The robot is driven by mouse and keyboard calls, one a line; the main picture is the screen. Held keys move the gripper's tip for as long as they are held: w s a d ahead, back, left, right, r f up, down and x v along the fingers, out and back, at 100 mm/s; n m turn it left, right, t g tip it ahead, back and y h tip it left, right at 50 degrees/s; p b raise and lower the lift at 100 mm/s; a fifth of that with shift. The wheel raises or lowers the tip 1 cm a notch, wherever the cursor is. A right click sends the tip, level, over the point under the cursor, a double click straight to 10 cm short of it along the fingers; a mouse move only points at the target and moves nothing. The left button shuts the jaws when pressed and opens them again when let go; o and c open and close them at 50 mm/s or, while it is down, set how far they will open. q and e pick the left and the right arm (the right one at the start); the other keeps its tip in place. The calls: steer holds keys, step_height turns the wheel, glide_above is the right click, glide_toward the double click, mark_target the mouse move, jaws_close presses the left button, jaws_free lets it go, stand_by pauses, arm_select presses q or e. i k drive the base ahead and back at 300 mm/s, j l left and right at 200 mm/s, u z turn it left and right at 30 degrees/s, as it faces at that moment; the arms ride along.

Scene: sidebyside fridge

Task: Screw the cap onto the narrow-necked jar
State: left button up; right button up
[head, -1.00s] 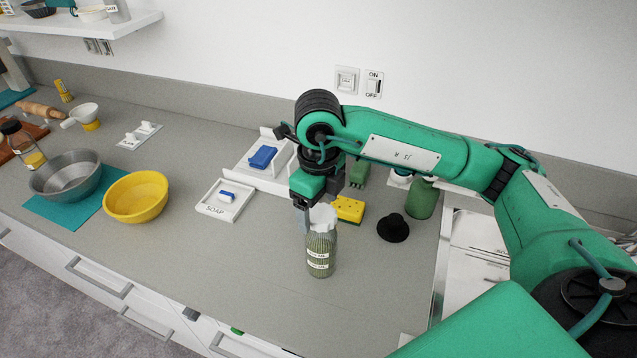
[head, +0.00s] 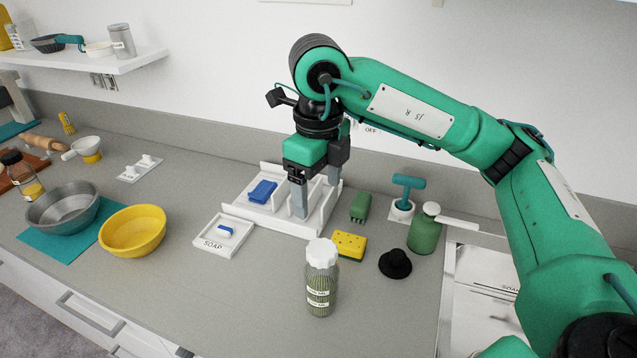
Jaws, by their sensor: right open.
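The narrow-necked jar (head: 320,294), clear with greenish contents and two white labels, stands upright on the grey counter. The white cap (head: 321,252) sits on its top and looks level; how tightly it sits cannot be seen. My right gripper (head: 316,198) is open and empty, with fingers pointing down. In the picture it is above the jar, apart from the cap, in front of the white divided tray. My left gripper is not in view.
A yellow sponge (head: 349,245), a black hat-shaped item (head: 395,264) and a green pump bottle (head: 424,232) stand right of and behind the jar. A soap dish (head: 214,244) and yellow bowl (head: 133,238) are left. The counter in front of the soap dish is clear.

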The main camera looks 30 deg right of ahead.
mark_target(321, 285)
steer(key=k+j, duration=0.3)
steer(key=k, duration=0.15)
steer(key=k+j, duration=0.65)
steer(key=k, duration=0.25)
